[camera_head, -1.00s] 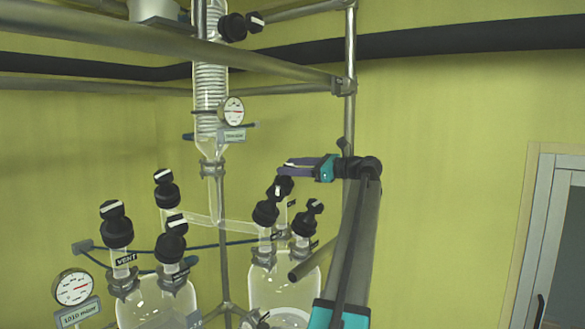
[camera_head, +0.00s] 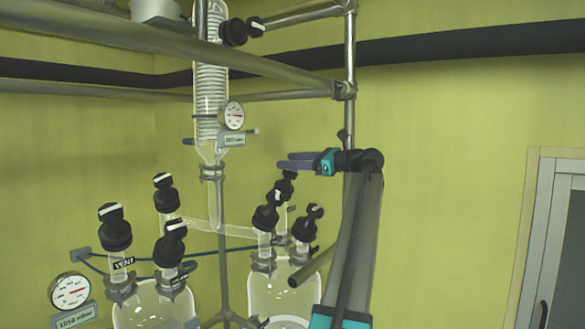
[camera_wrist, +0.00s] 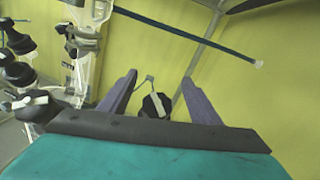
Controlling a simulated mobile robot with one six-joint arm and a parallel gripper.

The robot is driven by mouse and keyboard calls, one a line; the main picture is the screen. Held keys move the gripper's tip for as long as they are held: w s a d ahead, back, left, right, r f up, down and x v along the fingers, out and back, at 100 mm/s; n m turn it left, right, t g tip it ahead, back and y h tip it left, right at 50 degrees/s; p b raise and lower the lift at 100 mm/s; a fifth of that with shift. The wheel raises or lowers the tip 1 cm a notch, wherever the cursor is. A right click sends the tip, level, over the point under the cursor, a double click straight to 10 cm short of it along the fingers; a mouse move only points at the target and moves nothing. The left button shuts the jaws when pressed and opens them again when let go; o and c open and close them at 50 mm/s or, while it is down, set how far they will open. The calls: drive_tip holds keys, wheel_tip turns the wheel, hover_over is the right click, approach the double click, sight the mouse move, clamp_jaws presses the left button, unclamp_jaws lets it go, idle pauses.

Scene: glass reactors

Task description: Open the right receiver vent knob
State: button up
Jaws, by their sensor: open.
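The right receiver (camera_head: 285,292) is a clear glass vessel with several black knobs on its necks. Its rear knob (camera_head: 285,187) has a small label below it, too small to read; I cannot tell for sure that this is the vent knob. My gripper (camera_head: 281,164) is just above this rear knob, pointing left, with purple fingers. In the wrist view my gripper (camera_wrist: 160,85) is open and empty. A black knob with a white bar (camera_wrist: 155,105) shows between the fingers, apart from both. I cannot tell its distance.
The left receiver (camera_head: 155,310) carries black knobs, one over a VENT label (camera_head: 123,263). Other right-receiver knobs (camera_head: 265,215) (camera_head: 308,220) stand close below my gripper. A coiled glass condenser (camera_head: 210,80) and an upright metal pole (camera_head: 350,60) are near.

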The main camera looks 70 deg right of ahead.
drive_tip(key=s+a+r+b, duration=0.1)
drive_tip(key=s+a+b, duration=0.2)
drive_tip(key=a, duration=1.1)
drive_tip(key=shift+s+r, duration=0.2)
drive_tip(key=shift+s, duration=0.95)
drive_tip(key=s+d+f+m+g+h, duration=0.1)
drive_tip(key=d+m+h, duration=0.1)
drive_tip(key=m+h, duration=0.1)
drive_tip(key=s+d+f+m+h+p, duration=0.1)
drive_tip(key=s+d+f+m+h, duration=0.1)
drive_tip(key=m+h, duration=0.1)
drive_tip(key=s+d+f+m+g+h+p, duration=0.1)
drive_tip(key=d+m+h, duration=0.1)
drive_tip(key=m, duration=0.1)
drive_tip(key=shift+s+d+f+m+g+h, duration=0.3)
drive_tip(key=shift+d+f+h, duration=0.1)
drive_tip(key=shift+s+f, duration=0.15)
drive_tip(key=shift+s+d, duration=0.1)
drive_tip(key=shift+d, duration=0.05)
